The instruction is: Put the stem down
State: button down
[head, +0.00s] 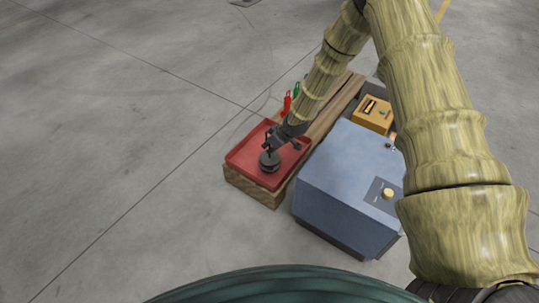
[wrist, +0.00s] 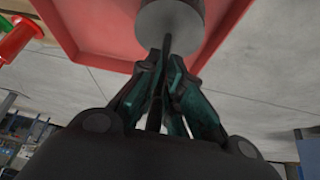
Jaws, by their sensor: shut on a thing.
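The stem is a thin dark rod with a round grey weight (head: 269,161) at its lower end. My gripper (head: 271,142) is shut on the rod, over the red tray (head: 240,158). In the wrist view my gripper's fingers (wrist: 166,80) close on both sides of the rod (wrist: 167,44), and the grey weight (wrist: 170,22) is beyond them. The red tray (wrist: 88,54) lies behind it. The stem looks roughly upright, with the weight inside the tray's rim. I cannot tell whether the weight touches the tray floor.
The tray sits on a wooden block (head: 250,187). A blue-grey cabinet (head: 345,165) stands close to the right. An orange box (head: 372,115) is behind it. Red (head: 287,104) and green (head: 296,90) items stand behind the tray. The concrete floor to the left is clear.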

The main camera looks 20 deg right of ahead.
aim_at(270, 157)
jog(key=shift+f+b, duration=0.65)
jog(key=shift+f, duration=1.15)
jog(key=shift+f, duration=0.15)
jog(key=c, duration=1.6)
grip_release()
jog(key=shift+o, duration=0.2)
jog(key=shift+r, duration=0.35)
jog(key=p+v, duration=0.4)
jog(key=v, duration=0.7)
jog(key=shift+s+d+r, duration=0.2)
